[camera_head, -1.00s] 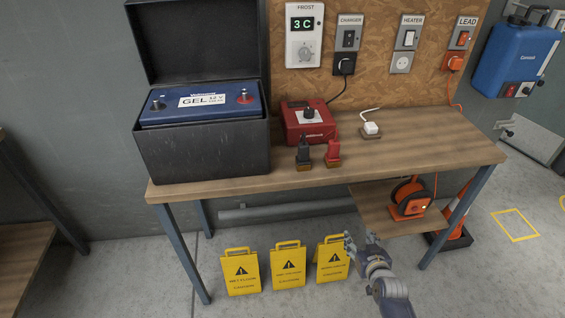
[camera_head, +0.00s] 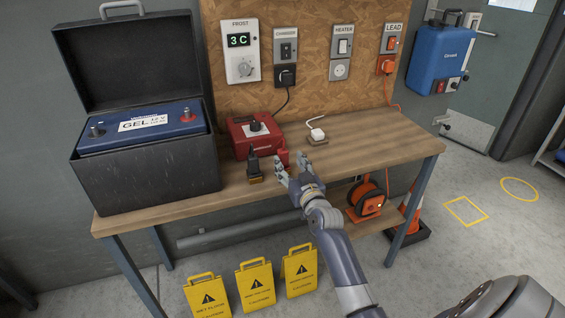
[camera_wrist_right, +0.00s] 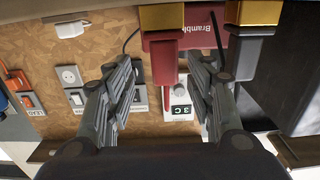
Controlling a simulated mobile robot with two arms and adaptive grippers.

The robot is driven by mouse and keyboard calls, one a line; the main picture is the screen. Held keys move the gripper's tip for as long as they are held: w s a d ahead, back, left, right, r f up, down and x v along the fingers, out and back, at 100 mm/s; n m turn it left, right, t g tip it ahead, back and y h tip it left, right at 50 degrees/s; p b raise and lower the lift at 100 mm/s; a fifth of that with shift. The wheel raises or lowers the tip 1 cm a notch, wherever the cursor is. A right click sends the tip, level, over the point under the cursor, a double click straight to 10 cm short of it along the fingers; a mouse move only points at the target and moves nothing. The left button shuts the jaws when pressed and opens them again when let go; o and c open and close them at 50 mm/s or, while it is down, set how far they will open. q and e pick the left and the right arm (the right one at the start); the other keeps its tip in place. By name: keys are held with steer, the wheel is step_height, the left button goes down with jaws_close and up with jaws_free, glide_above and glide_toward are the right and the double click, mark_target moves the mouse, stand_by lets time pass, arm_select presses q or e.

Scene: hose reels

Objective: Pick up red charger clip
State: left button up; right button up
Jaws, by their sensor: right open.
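The red charger clip (camera_head: 282,156) stands at the front of the table, partly hidden behind my right gripper (camera_head: 286,168) in the head view. In the right wrist view the red clip (camera_wrist_right: 163,52), with its gold end, shows between my two open fingers, with a gap on both sides. The gripper is empty. A black clip (camera_head: 253,166) stands to the left of the red one, and it also shows in the right wrist view (camera_wrist_right: 243,55) outside the fingers. My left gripper is not in view.
The red charger box (camera_head: 250,132) sits behind the clips. A battery in an open black case (camera_head: 150,175) stands at the left. A white plug (camera_head: 316,133) lies on the wooden table (camera_head: 380,145), whose right part is clear. Yellow caution signs (camera_head: 254,285) stand on the floor.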

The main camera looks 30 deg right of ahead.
mark_target(284, 158)
steer(key=x, duration=0.3)
steer(key=shift+w+a, duration=0.25)
steer(key=shift+w, duration=0.1)
steer(key=shift+w+d, duration=0.2)
steer(key=shift+w, duration=0.4)
jaws_close()
